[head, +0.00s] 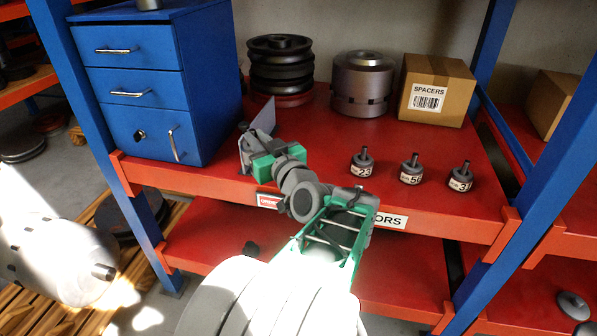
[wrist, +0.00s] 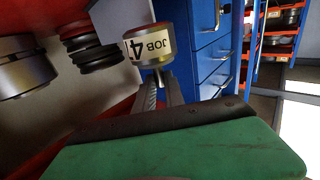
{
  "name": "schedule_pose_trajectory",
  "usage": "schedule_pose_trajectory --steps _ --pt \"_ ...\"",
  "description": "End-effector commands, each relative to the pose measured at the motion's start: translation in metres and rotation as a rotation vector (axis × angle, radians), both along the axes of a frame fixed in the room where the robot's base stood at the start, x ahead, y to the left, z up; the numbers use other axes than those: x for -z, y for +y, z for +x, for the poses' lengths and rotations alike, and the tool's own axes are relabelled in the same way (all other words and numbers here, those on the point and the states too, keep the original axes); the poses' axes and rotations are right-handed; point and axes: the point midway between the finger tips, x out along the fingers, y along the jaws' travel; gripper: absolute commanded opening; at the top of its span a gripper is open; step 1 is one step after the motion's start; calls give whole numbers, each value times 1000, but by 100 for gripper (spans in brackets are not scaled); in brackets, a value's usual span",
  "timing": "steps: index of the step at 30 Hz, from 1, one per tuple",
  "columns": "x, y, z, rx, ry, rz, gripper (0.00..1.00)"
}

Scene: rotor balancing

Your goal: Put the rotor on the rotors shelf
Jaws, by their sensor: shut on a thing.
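My gripper (wrist: 160,88) is shut on a small grey rotor with a cream label reading "JOB 4" (wrist: 150,47); the rest of the label is cut off from sight. In the head view my gripper (head: 250,145) is over the left part of the red rotors shelf (head: 330,150), near the blue drawer cabinet. The held rotor is not clearly visible there. My arm covers part of the shelf's front label, which ends in "ORS" (head: 390,220). Three small labelled rotors stand upright at the shelf's right front: one (head: 362,163), a second (head: 411,170) and a third (head: 460,177).
A blue drawer cabinet (head: 150,90) stands at the shelf's left. Behind are black stacked discs (head: 281,70), a large grey cylinder (head: 362,85) and a "SPACERS" box (head: 436,90). Blue posts flank the shelf. Red surface is free between my gripper and the small rotors.

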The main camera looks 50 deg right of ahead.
Motion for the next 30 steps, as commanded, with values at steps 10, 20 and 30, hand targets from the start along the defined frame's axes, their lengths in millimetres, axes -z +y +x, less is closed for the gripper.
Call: schedule_pose_trajectory --steps 10,20,30 --pt "-29 -72 -103 285 -2 -1 0" --pt "-19 -97 -90 317 -1 9 0" --pt "31 -143 -29 321 -2 8 0"
